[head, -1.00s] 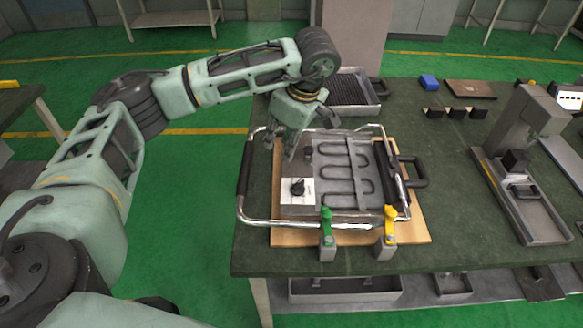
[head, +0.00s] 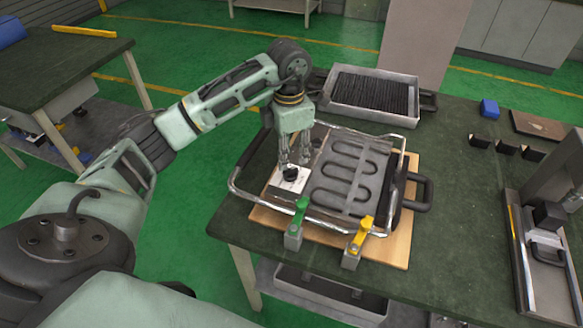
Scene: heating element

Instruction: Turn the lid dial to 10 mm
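The heating element device (head: 352,168), a grey plate with a looped element in a metal tube frame, lies on a wooden board (head: 398,247) on the green table. The black dial (head: 291,173) sits on a white label plate (head: 284,184) at its left front corner. My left gripper (head: 294,165) points down directly over the dial, its fingers spread on either side of the knob. Whether the fingers touch it cannot be told. The dial's scale marks are too small to read. My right gripper is not in view.
A green clamp (head: 298,221) and a yellow clamp (head: 359,238) stand at the board's front edge. A grey tray of dark rods (head: 374,93) is behind. A blue block (head: 489,108), small black blocks and a grey press stand (head: 545,235) are to the right.

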